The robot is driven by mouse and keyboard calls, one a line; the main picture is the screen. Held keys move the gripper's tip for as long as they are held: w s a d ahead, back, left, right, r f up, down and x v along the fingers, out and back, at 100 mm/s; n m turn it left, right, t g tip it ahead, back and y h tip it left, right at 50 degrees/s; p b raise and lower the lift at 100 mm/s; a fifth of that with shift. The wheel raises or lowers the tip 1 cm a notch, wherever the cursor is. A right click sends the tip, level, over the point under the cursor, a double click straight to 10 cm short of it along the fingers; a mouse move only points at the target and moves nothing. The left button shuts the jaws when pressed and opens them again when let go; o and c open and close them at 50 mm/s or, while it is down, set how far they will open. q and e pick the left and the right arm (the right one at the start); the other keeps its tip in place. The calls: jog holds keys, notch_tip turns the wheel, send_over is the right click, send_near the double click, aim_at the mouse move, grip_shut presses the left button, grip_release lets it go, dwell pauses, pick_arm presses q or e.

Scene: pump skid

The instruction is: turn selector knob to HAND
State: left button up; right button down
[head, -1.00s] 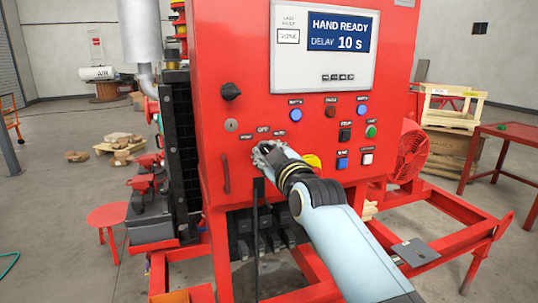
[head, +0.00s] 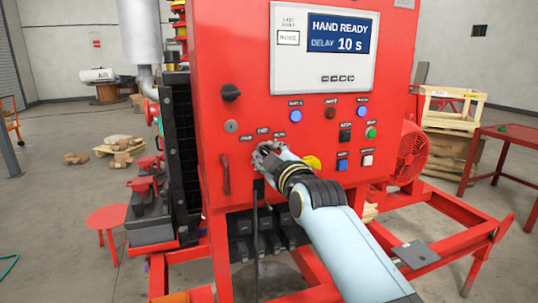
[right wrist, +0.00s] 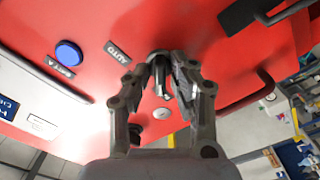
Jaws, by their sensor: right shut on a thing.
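The selector knob (right wrist: 159,74) is on the front of the red control panel, below small labels. It is grey and mostly covered by the fingers in the right wrist view. The AUTO label (right wrist: 117,52) is readable there. My right gripper (right wrist: 168,78) is shut on the knob, with a finger on either side. In the head view my right gripper (head: 262,151) hides the knob, just under the row of three labels (head: 263,133). The knob's pointing direction cannot be read. The display (head: 338,33) reads HAND READY, DELAY 10 s. My left gripper is not in view.
A black rotary switch (head: 230,92) sits higher on the panel's left. Blue, green, white and black buttons and a yellow part (head: 311,162) are right of my gripper. A red handle (head: 225,174) stands out at the left. Red frame rails (head: 445,240) run below.

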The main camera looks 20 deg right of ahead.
jog(key=c, duration=1.4)
grip_release()
jog(key=s, duration=1.2)
jog(key=shift+d, duration=0.15)
jog(key=shift+f, duration=0.1)
